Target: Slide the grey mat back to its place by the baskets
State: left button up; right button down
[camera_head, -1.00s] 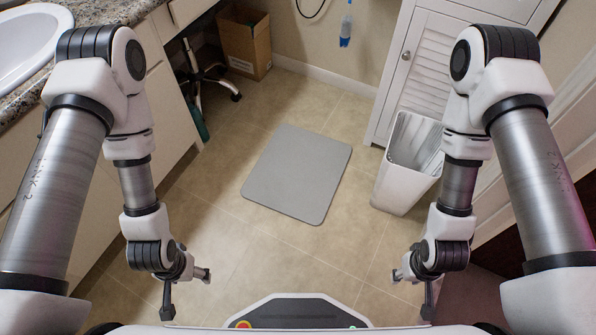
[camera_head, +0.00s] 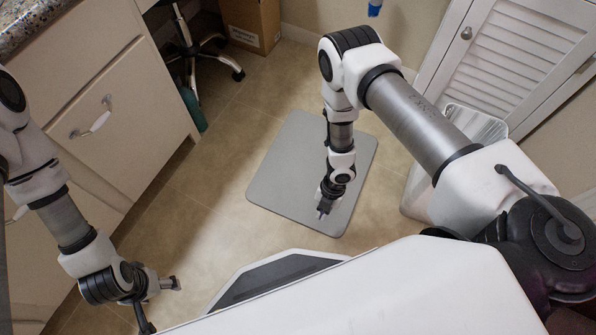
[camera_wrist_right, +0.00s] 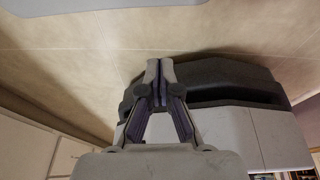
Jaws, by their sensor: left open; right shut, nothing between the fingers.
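The grey mat (camera_head: 280,175) lies flat on the tile floor in the middle of the head view, turned at an angle. My right gripper (camera_head: 324,211) is shut and empty. It points down at the mat's near right part; I cannot tell whether it touches. My right forearm hides a strip of the mat. In the right wrist view the shut fingertips (camera_wrist_right: 160,68) show, and a pale grey edge at the top looks like the mat (camera_wrist_right: 95,6). My left gripper (camera_head: 160,304) is open and empty, low at the left, apart from the mat. No baskets are visible.
A white bin (camera_head: 480,122) stands right of the mat, partly behind my right arm, before a louvred cabinet (camera_head: 510,55). Drawers (camera_head: 95,110) line the left. A cardboard box (camera_head: 250,22) and chair base (camera_head: 205,55) are at the back. Floor left of the mat is clear.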

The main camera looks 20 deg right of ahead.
jog(key=b, duration=0.2)
send_over(321, 240)
jog(key=w, duration=0.1)
notch_tip(321, 240, down, 5)
jog(key=shift+g, duration=0.3)
jog(key=b+x, duration=0.1)
jog(key=x, duration=0.2)
jog(key=b+x, duration=0.1)
jog(key=x, duration=0.2)
jog(key=b+x, duration=0.1)
jog(key=x, duration=0.3)
jog(key=shift+s+d+b, duration=0.3)
jog(key=shift+s+b, duration=0.05)
jog(key=shift+b, duration=0.05)
jog(key=w+d+b, duration=0.2)
jog(key=b, duration=0.1)
jog(key=shift+w+d+f, duration=0.2)
jog(key=shift+d, duration=0.05)
jog(key=shift+w+d+r, duration=0.15)
pick_arm(q)
notch_tip(321, 240, down, 10)
jog(key=shift+f, duration=0.15)
pick_arm(e)
jog(key=shift+r, duration=0.15)
pick_arm(q)
jog(key=shift+s, duration=0.1)
